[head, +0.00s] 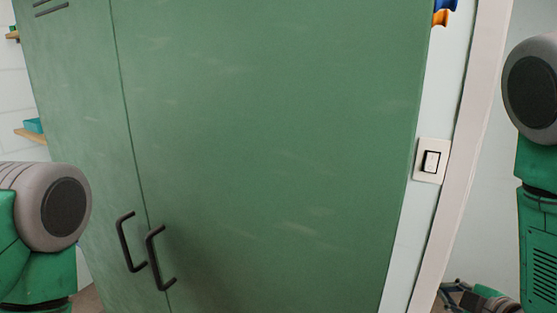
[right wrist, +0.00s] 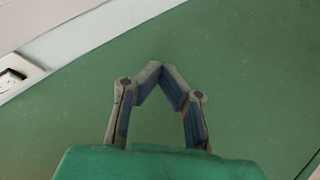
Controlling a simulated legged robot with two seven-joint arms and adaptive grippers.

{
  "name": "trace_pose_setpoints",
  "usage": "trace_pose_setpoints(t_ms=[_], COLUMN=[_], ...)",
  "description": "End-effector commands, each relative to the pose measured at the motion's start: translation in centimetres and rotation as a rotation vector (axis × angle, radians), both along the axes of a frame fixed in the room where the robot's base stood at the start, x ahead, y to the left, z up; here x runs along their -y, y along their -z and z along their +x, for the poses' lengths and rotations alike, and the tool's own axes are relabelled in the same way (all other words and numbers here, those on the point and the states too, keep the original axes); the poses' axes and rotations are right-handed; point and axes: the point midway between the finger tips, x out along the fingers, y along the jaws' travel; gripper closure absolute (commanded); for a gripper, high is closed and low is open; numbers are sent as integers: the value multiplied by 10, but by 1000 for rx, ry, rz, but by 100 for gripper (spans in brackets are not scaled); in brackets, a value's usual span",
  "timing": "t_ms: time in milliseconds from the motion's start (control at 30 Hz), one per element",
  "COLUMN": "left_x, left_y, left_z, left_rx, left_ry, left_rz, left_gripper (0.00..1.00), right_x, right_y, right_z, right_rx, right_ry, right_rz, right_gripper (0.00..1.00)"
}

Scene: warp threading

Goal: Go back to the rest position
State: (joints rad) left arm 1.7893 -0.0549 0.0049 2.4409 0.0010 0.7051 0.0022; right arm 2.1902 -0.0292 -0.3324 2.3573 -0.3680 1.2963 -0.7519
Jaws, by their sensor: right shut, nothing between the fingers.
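My right gripper (head: 452,291) shows at the bottom right of the head view, beside the door frame, partly cut off by the picture edge. In the right wrist view its two fingers (right wrist: 161,72) lean together at the tips, with nothing held between them. Behind them is a flat green surface. My left arm comes in at the left edge of the head view, but its gripper is out of the picture.
A tall green cabinet (head: 270,130) with two dark handles (head: 127,243) (head: 157,262) fills the middle. A light switch (head: 431,161) is on the pale wall right of it, next to a pale door frame (head: 462,150). Shelves (head: 33,135) show at far left.

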Motion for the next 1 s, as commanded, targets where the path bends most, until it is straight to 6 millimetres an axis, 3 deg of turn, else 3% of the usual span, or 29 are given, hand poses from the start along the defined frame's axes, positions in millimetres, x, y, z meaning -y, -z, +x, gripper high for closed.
trace_pose_setpoints(t_ms=[33, 200, 300, 400, 500, 600, 733, 1000], left_x=[0, 0, 0, 0, 0, 0, 0, 0], left_y=[9, 24, 32, 39, 44, 46, 46, 46], left_z=[0, 0, 0, 0, 0, 0, 0, 0], left_rx=[0, 0, 0, 0, 0, 0, 0, 0], left_ry=[0, -1, -1, 0, 0, 0, 0, 0], left_rz=[0, 0, 0, 0, 0, 0, 0, 0], left_gripper=[60, 60, 60, 60, 60, 60, 60, 60], right_x=[-7, -30, -46, -61, -73, -81, -84, -84], right_y=[41, 145, 193, 226, 244, 253, 255, 255], right_z=[-18, -95, -149, -199, -239, -264, -275, -274], right_rx=[-102, -433, -618, -769, -878, -941, -970, -969], right_ry=[58, 318, 490, 653, 785, 870, 912, 910], right_rz=[67, 278, 370, 432, 465, 481, 487, 488], right_gripper=[100, 100, 100, 100, 100, 100, 100, 100])
